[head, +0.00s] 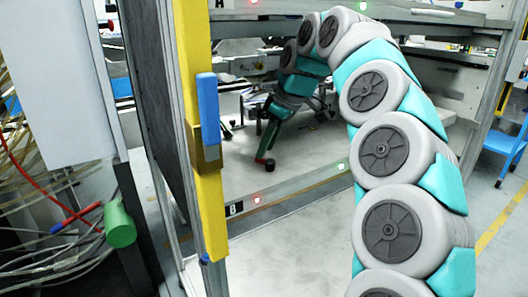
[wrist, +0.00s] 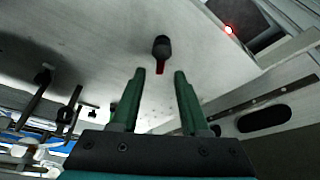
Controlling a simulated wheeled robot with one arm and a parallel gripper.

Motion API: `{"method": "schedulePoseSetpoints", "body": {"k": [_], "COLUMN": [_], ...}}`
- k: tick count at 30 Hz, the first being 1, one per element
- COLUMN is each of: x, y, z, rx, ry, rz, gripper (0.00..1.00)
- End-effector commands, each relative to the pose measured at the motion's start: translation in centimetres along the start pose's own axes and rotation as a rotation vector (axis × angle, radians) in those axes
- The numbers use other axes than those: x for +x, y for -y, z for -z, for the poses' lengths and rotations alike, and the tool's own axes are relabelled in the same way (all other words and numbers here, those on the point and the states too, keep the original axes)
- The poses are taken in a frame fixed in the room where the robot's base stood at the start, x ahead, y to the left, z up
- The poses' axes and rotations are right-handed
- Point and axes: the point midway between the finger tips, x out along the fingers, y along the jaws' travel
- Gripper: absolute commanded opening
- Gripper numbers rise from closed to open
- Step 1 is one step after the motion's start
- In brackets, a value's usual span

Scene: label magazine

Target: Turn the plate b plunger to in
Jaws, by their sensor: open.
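The plunger (wrist: 161,46) shows in the wrist view as a dark round knob with a red mark on its near side, on a pale grey plate (wrist: 215,75). In the head view that plate (head: 310,150) carries a "B" label on its front edge. My gripper (wrist: 159,73) is open, its two green fingers pointing at the knob. The knob appears just beyond the fingertips, roughly in line with the gap, and not clearly between them. In the head view my gripper (head: 268,142) reaches down over the plate, with a small dark and red part (head: 269,163) at its tip.
A red light (head: 257,199) and a green light (head: 340,167) sit on the plate's front edge. A yellow post (head: 200,130) with a blue handle (head: 208,108) stands left of the opening. A shelf edge (head: 400,14) runs above.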

Motion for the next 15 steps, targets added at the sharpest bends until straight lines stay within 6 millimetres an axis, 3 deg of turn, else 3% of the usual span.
{"method": "schedulePoseSetpoints", "body": {"k": [6,15], "x": [2.0,2.5], "y": [0.1,0.0], "z": [0.0,0.0], "rx": [0.000,0.001], "ry": [0.002,-0.001], "rz": [0.003,0.000], "gripper": [0.45,0.45]}}
